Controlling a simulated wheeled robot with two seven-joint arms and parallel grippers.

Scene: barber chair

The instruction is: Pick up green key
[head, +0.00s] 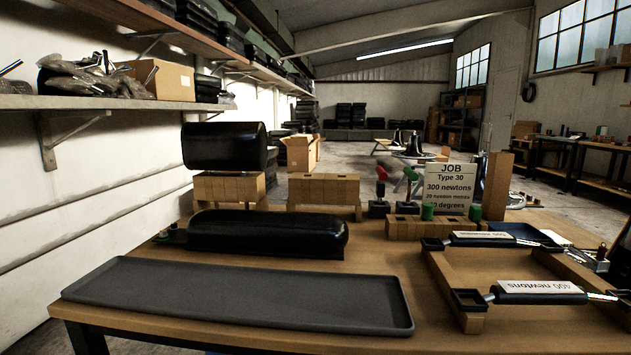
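A green-topped upright tool (411,175), which may be the green key, stands in a small dark base at the middle right of the table. A similar red-topped tool (381,174) stands just left of it. Two short green pieces, a left one (427,212) and a right one (475,212), sit at a wooden block (405,228) in front. I cannot tell which green thing is the key. Neither of my grippers is in view.
An empty dark tray (240,298) lies at the table's front. Behind it lies a black padded cushion (268,232). A wooden frame (450,285) holding two labelled cylinders fills the right side. A job sign (450,186) stands behind the wooden block.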

